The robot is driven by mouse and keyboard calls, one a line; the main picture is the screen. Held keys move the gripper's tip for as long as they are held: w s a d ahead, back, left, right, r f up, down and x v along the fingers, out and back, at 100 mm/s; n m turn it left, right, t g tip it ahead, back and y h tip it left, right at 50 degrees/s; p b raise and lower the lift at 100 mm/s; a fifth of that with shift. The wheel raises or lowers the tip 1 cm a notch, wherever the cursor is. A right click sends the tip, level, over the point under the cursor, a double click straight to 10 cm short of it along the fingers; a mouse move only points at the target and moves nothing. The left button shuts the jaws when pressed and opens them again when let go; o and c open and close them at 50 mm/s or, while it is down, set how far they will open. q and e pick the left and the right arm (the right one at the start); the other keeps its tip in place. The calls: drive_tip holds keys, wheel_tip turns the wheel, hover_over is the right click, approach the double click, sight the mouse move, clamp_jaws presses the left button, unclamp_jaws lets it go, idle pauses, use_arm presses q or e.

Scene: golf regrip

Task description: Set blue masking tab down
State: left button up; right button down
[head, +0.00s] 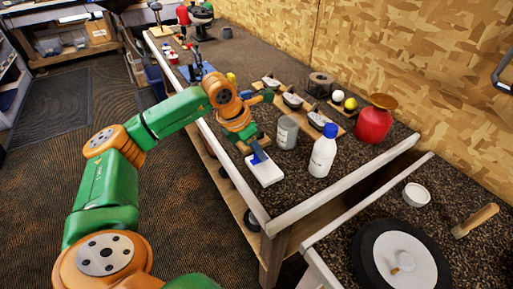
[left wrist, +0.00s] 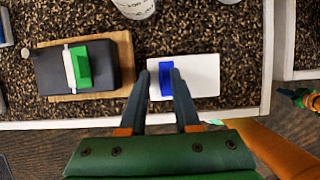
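The blue masking tab (left wrist: 166,79) lies on the left part of a white pad (left wrist: 205,76) in the left wrist view. In the head view the tab (head: 258,157) shows small and partly covered by my gripper, over the white pad (head: 267,174) near the bench's front edge. My left gripper (left wrist: 160,74) is open, its two dark fingers on either side of the tab. A gap shows between the left finger and the tab; the right finger is right at its edge, and I cannot tell whether it touches.
A dark block with a green and white piece (left wrist: 78,67) lies on a wooden board left of the pad. A grey can (head: 286,132), a white bottle with a blue cap (head: 322,152) and a red container (head: 373,124) stand nearby. Small trays (head: 292,99) lie behind.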

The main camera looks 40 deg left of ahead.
use_arm(q)
drive_tip(key=shift+r, duration=0.2)
drive_tip(key=shift+s+r, duration=0.1)
drive_tip(key=shift+r, duration=0.25)
drive_tip(key=v, duration=1.1)
drive_tip(key=shift+s+r, duration=0.1)
drive_tip(key=shift+s, duration=0.05)
